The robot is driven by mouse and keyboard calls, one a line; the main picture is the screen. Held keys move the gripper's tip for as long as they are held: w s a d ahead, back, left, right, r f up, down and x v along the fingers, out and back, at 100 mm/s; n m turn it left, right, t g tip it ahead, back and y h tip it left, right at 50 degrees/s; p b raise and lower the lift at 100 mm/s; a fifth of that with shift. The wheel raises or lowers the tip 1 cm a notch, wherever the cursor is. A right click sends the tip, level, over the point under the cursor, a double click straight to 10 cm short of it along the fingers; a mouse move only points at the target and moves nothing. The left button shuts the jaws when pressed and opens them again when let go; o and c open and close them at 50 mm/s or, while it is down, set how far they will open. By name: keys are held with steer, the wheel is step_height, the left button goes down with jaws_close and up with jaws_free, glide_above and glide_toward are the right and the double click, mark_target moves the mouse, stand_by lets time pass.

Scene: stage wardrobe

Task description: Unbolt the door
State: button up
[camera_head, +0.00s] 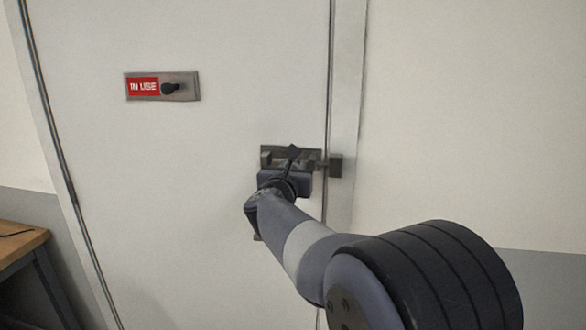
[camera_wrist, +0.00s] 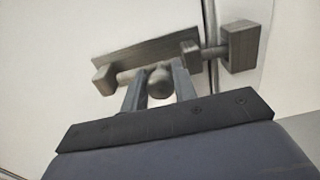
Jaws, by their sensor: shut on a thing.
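The white door (camera_head: 220,130) fills the left and middle of the head view. A dark metal bolt sits at its right edge on a backing plate (camera_wrist: 150,55). The bolt's bar spans the gap between door and frame and reaches the keeper block (camera_wrist: 239,46) on the frame, also seen in the head view (camera_head: 335,166). My gripper (camera_wrist: 161,86) is at the bolt, its two fingers either side of the round bolt knob (camera_wrist: 159,83), shut on it. In the head view my gripper (camera_head: 290,160) hides much of the bolt and the knob.
A sign plate (camera_head: 163,87) with a red "IN USE" label and a dark knob is on the door at upper left. A wooden-topped table (camera_head: 20,243) stands at the lower left. The wall (camera_head: 470,120) right of the frame is bare.

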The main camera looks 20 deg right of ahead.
mark_target(276, 161)
jaws_close()
steer(key=w+a, duration=0.1)
steer(key=a, duration=0.1)
steer(key=w+a, duration=0.1)
steer(key=a, duration=0.1)
steer(key=shift+w, duration=0.35)
steer(key=o, duration=0.8)
jaws_free()
steer(key=shift+a, duration=0.15)
steer(key=shift+o, duration=0.3)
